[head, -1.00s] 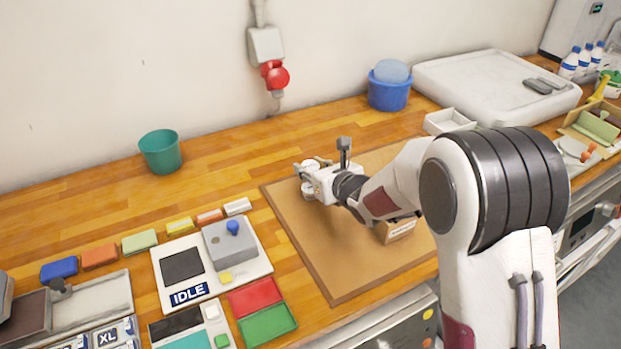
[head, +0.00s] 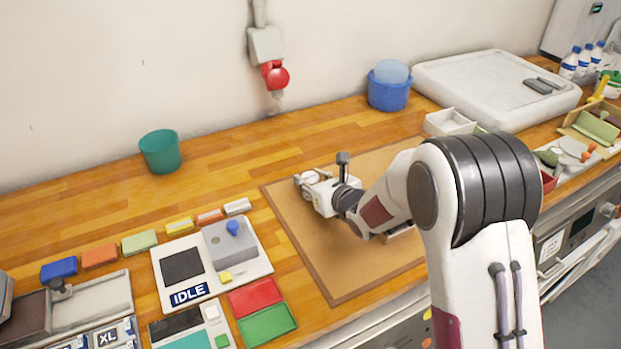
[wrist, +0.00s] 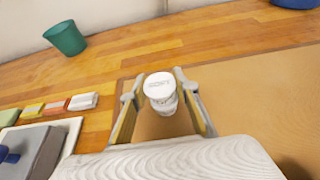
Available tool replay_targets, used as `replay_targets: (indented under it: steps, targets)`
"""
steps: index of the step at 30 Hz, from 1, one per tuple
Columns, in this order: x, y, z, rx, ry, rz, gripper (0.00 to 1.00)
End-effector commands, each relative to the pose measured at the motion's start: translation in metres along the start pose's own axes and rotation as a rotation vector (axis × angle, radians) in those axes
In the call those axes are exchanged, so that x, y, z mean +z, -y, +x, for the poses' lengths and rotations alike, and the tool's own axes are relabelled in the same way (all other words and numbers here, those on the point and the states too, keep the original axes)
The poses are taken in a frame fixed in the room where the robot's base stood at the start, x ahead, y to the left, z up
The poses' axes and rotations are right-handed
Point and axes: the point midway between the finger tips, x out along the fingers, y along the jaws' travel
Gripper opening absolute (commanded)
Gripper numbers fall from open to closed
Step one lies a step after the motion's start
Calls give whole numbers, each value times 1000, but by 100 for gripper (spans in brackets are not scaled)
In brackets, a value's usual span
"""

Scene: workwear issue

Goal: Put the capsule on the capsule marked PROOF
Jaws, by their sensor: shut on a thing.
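A white round capsule (wrist: 159,86) with small dark lettering on its top sits between the fingers of my gripper (wrist: 160,92) in the wrist view. The lettering is too blurred to read surely. My gripper is shut on this capsule. More white ribbed body (wrist: 166,106) shows just below its top; I cannot tell whether this is the same capsule or another one under it. In the head view my gripper (head: 308,184) is low over the left part of the brown mat (head: 330,270), and its own body partly hides the capsule.
A small cardboard box (head: 400,234) on the mat is mostly hidden behind my arm. A panel marked IDLE (head: 190,294) with a blue knob lies left of the mat. A green cup (head: 160,152) and a blue bucket (head: 389,92) stand behind. The mat's front left is clear.

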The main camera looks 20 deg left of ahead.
Motion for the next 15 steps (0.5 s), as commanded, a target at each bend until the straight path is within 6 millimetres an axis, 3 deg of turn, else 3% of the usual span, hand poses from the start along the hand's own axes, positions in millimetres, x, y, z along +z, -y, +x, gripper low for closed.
replay_targets:
  steps: [8, 9, 10, 15]
  targets:
    - [-3, 0, 1, 0, 0, 0, 12]
    - [-3, 0, 1, 0, 0, 0, 37]
    - [-3, 0, 1, 0, 0, 0, 45]
    - [-3, 0, 1, 0, 0, 0, 46]
